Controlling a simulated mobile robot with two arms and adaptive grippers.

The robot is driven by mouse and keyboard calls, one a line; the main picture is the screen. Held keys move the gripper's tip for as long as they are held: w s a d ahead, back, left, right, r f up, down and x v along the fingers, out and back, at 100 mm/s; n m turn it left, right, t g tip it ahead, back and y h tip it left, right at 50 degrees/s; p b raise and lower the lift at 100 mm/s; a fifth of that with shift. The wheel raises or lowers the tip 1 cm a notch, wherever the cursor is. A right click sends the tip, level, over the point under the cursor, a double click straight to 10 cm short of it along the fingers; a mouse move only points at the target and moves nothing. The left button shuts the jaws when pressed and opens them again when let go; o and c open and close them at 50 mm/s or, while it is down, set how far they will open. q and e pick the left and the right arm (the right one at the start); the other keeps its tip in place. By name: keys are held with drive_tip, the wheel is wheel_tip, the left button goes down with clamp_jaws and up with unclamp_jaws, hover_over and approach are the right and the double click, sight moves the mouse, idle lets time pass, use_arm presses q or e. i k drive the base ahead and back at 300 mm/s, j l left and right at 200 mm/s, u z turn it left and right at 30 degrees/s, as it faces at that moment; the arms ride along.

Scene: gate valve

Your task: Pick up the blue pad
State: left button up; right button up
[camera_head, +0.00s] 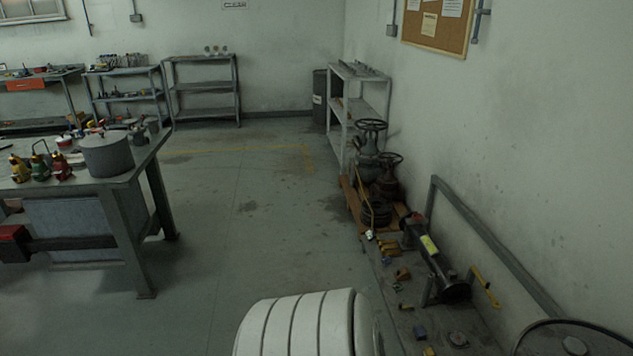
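Neither of my grippers shows in the head view.
A workbench (140,165) with a grey pot (107,153) stands left. The middle floor (240,220) is clear.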

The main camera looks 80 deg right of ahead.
sight(421, 334)
drive_tip(key=z, duration=4)
